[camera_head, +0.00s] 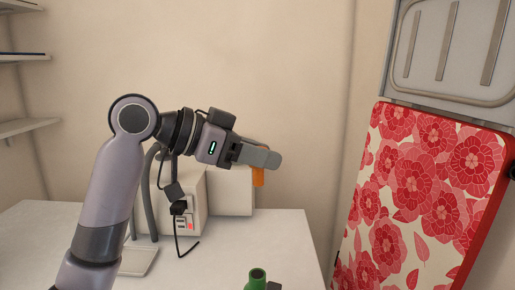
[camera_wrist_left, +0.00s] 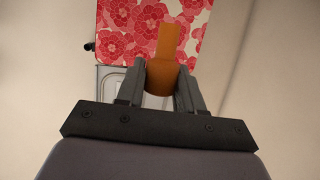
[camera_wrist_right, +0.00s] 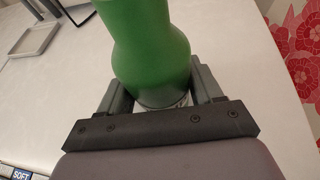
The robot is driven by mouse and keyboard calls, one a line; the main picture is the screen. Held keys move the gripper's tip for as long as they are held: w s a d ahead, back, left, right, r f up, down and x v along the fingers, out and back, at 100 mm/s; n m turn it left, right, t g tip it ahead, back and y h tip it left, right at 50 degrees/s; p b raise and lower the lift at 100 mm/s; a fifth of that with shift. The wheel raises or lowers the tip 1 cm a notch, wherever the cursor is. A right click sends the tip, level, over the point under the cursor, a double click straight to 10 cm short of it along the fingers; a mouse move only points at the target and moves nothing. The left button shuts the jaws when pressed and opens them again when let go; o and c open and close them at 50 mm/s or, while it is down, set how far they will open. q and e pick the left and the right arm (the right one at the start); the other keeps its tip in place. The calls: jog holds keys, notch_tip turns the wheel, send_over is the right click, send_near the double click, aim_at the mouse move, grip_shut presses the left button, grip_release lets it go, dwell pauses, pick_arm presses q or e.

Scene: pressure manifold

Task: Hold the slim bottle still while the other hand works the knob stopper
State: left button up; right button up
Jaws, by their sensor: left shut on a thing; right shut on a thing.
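The orange-brown knob stopper (camera_head: 258,177) is held in my left gripper (camera_head: 262,157), high above the table and apart from the bottle. In the left wrist view the stopper (camera_wrist_left: 169,42) sits between the two fingers. The green slim bottle (camera_head: 257,279) shows only its open neck at the bottom edge of the head view. In the right wrist view the bottle (camera_wrist_right: 150,45) stands between the fingers of my right gripper (camera_wrist_right: 160,85), which is shut on its body. Most of my right gripper is out of the head view.
A white table (camera_head: 280,235) carries pale boxes (camera_head: 232,190) at the back, a grey stand with a tray (camera_head: 140,262) and a black cable. A red flower-patterned panel (camera_head: 415,190) stands at the right. The table near the bottle looks clear.

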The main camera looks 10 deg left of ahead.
pick_arm(q)
jog(key=shift+s+f, duration=0.2)
jog(key=shift+f, duration=5.25)
jog(key=shift+s+f, duration=0.2)
jog(key=shift+f, duration=5.2)
jog(key=o, duration=1.1)
jog(key=shift+a, duration=0.1)
jog(key=v, duration=1.2)
